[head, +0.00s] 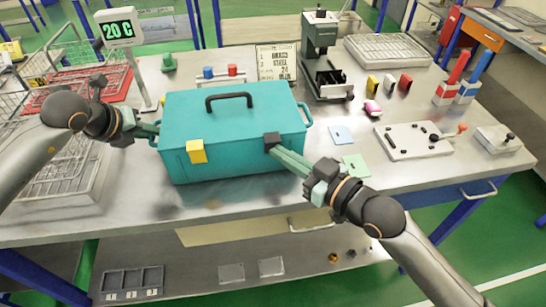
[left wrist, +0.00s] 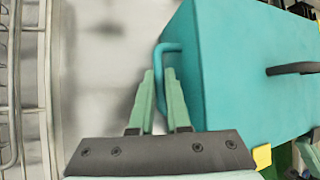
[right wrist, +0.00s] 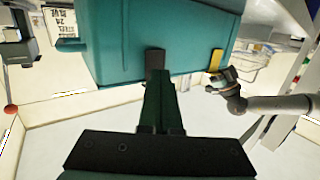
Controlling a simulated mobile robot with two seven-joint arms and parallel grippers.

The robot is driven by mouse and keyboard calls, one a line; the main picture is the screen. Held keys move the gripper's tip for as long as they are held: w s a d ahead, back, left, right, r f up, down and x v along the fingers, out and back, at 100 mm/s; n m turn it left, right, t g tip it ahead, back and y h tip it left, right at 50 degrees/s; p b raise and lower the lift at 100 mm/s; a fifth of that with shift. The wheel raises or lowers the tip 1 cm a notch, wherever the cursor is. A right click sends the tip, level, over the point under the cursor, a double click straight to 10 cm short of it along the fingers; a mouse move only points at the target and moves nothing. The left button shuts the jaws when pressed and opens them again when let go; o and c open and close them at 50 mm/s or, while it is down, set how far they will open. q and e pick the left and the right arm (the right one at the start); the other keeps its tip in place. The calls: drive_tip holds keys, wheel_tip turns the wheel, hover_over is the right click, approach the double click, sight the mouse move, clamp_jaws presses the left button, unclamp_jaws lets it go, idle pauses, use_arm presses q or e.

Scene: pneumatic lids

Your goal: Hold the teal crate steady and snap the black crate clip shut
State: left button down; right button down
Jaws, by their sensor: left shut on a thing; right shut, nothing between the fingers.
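The teal crate (head: 235,119) stands on the grey table with its lid down and a black handle (head: 229,99) on top. A yellow clip (head: 196,151) is on its front left and the black crate clip (head: 271,139) on its front right. My left gripper (head: 156,131) is shut on the crate's left side handle, a teal loop (left wrist: 163,75) between its fingers in the left wrist view. My right gripper (head: 279,151) is shut and empty, its fingertips at the black clip; in the right wrist view they meet the clip's (right wrist: 155,60) lower edge. Whether the clip is fully latched cannot be told.
Wire baskets (head: 60,165) stand left of the crate and a temperature display (head: 116,27) behind it. A black press (head: 320,60) stands behind right. A white board (head: 413,140) with black pieces lies at right. The table's front strip is clear.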

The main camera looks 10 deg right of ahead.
drive_tip(key=shift+s, duration=0.15)
drive_tip(key=s, duration=0.4)
drive_tip(key=shift+s, duration=0.35)
idle(0.4)
